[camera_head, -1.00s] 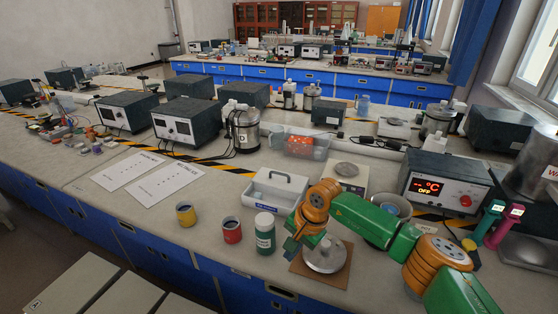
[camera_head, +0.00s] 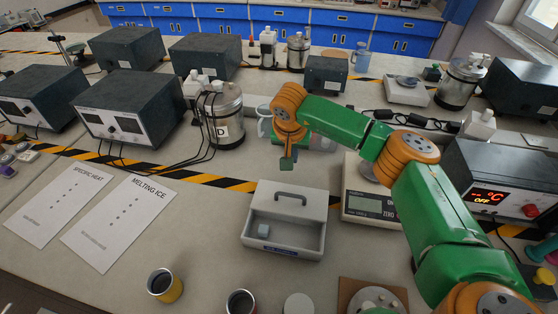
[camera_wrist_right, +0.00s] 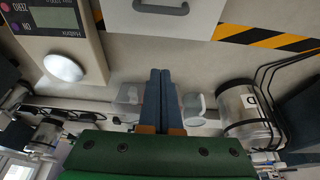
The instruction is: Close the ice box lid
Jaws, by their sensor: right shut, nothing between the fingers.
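The ice box (camera_head: 256,239) is a white rectangular box on the bench in the middle of the head view. Its white lid (camera_head: 311,201), with a grey handle (camera_head: 290,196), covers the back part. The front part is uncovered and shows a small greyish cube (camera_head: 263,230) inside. My right gripper (camera_head: 288,164) is shut and empty, pointing down just behind the box, apart from the lid. In the right wrist view the shut fingers (camera_wrist_right: 160,72) point toward the lid (camera_wrist_right: 203,17) at the top edge. My left gripper is not in view.
A scale (camera_head: 356,205) stands close right of the box. A metal calorimeter (camera_head: 222,125) with cables stands behind left. Papers (camera_head: 118,222) lie on the left. A yellow cup (camera_head: 165,285) and other cups stand in front. A display unit (camera_head: 480,178) is at right.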

